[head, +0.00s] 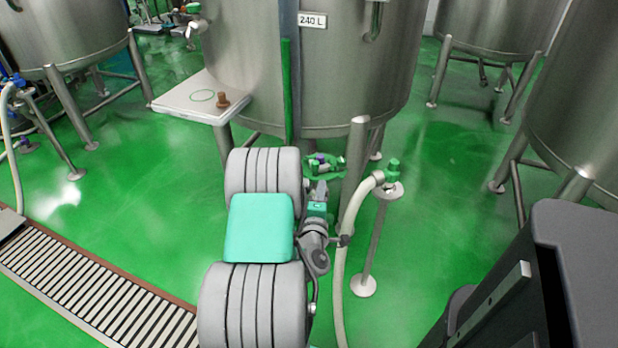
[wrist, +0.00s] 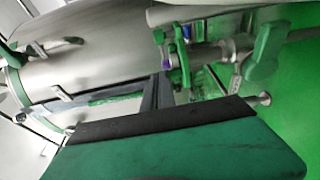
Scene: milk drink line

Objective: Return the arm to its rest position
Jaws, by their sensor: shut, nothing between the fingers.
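My gripper (head: 320,188) is in the middle of the head view, at the end of my grey and teal arm. It points away from me toward the valve cluster (head: 325,165) under the 240 L tank (head: 330,70). In the wrist view, my dark fingers (wrist: 158,92) are together beyond the green gripper body, with nothing held. The valve cluster, with green and purple parts, shows just above and to the right of them (wrist: 180,50). I cannot tell the exact gap between fingers and valve. My arm's large grey ribbed parts hide some of the floor.
A white shelf (head: 195,98) with a small brown object (head: 222,101) projects from the tank's left. A hose (head: 349,235) and a stand with a green fitting (head: 392,172) are close right of my gripper. A floor grate (head: 90,290) lies lower left. Green floor is open at left.

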